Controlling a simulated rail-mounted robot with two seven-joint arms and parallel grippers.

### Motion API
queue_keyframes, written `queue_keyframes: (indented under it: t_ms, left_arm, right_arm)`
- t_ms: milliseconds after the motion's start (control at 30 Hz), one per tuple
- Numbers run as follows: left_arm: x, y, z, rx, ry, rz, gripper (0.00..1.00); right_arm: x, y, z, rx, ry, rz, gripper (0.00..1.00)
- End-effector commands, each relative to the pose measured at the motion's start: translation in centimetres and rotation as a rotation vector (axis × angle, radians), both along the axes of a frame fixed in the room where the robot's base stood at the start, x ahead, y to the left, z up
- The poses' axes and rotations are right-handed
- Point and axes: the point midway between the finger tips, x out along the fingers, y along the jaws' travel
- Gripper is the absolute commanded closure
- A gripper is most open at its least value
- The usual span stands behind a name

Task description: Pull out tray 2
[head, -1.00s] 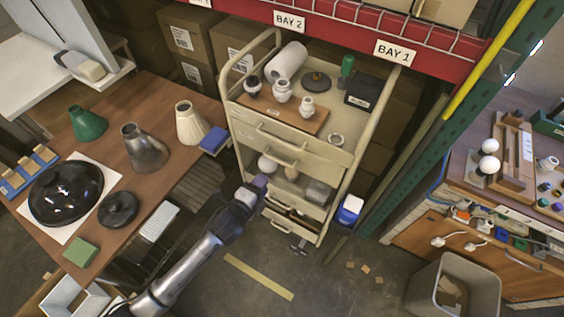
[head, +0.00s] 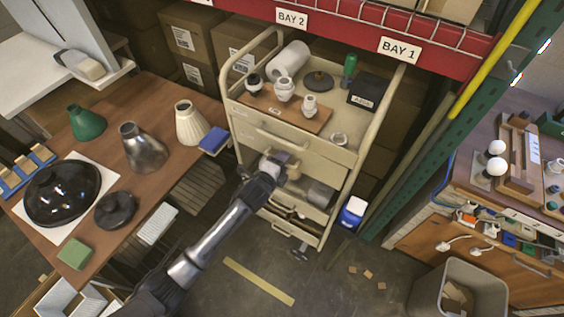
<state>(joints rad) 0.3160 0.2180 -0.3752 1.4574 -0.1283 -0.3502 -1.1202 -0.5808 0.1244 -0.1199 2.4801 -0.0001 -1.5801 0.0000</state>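A beige cart stands in the middle with stacked trays. Its top drawer front (head: 317,160) has a bar handle (head: 283,140) and is shut. Below it is an open-fronted level (head: 327,206) holding a grey cylinder (head: 320,193), and a lower tray shows under that. The tray labels are too small to read, so I cannot tell which is tray 2. My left gripper (head: 284,163) is in front of the cart, just below the top drawer's handle, and hides part of the level behind it. Its fingers are too small to tell open from shut. My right gripper is not in view.
A wooden board (head: 284,108) with several pale lamp parts lies on the cart top. A table with lamp shades (head: 144,148) stands at the left. A blue-and-white box (head: 352,213) is right of the cart, near a green post. Floor in front is mostly clear.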

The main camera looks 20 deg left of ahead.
Motion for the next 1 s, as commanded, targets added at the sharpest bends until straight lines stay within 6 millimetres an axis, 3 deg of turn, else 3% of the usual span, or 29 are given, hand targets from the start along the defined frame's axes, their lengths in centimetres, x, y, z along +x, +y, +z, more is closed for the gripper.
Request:
queue_keyframes:
  t_ms: [200, 600, 1000]
  left_arm:
    - [0.00, -0.02, 0.01, 0.000, 0.000, 0.000, 0.64]
    - [-0.02, -0.01, 0.00, 0.000, 0.000, 0.000, 1.00]
    - [-0.11, -0.08, 0.02, 0.000, 0.001, -0.002, 1.00]
  right_arm:
    - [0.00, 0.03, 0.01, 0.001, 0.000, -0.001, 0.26]
    - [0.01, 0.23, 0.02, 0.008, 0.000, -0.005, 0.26]
    - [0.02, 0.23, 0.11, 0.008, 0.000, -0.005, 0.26]
